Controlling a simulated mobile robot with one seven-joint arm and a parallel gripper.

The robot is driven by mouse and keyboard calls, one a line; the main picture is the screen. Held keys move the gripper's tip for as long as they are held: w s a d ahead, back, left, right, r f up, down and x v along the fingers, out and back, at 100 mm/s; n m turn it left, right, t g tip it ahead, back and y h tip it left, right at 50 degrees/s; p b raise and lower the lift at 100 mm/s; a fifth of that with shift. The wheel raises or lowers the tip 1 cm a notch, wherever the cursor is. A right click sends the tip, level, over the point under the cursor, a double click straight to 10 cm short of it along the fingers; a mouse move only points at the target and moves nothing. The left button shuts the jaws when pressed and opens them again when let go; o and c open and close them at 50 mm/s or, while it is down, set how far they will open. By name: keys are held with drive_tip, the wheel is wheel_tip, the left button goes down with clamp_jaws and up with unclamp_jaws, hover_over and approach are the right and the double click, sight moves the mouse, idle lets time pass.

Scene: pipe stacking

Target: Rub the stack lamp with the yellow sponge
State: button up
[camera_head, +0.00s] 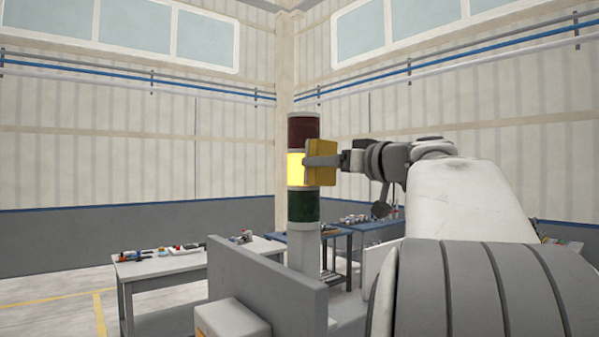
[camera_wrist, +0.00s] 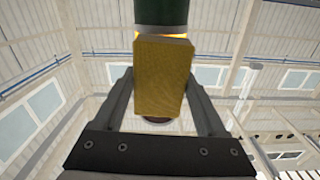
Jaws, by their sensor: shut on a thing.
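The stack lamp (camera_head: 303,206) stands upright on a grey post, with a dark red section on top, a lit yellow section in the middle and a dark green section below. My gripper (camera_head: 312,161) is shut on the yellow sponge (camera_head: 322,168) and holds it at the right side of the lit yellow section. The sponge appears to touch the lamp or be very close to it. In the wrist view the sponge (camera_wrist: 163,80) sits between the two fingers and covers most of the yellow section, with the green section (camera_wrist: 160,12) showing above it.
A grey partition (camera_head: 265,285) stands below and left of the lamp. A white table (camera_head: 185,262) with tools is at the left. A blue-edged workbench (camera_head: 375,226) with small parts is behind. The air left of the lamp is free.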

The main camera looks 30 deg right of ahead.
drive_tip(key=shift+a+f+b, duration=0.1)
drive_tip(key=shift+a+b, duration=0.4)
drive_tip(key=shift+a, duration=0.5)
drive_tip(key=shift+r+p, duration=0.4)
drive_tip(key=shift+r, duration=0.5)
drive_tip(key=shift+d+f, duration=0.1)
drive_tip(key=shift+d, duration=1.95)
drive_tip(key=shift+s+d+b, duration=0.2)
drive_tip(key=shift+s+b, duration=1.1)
drive_tip(key=shift+s, duration=1.65)
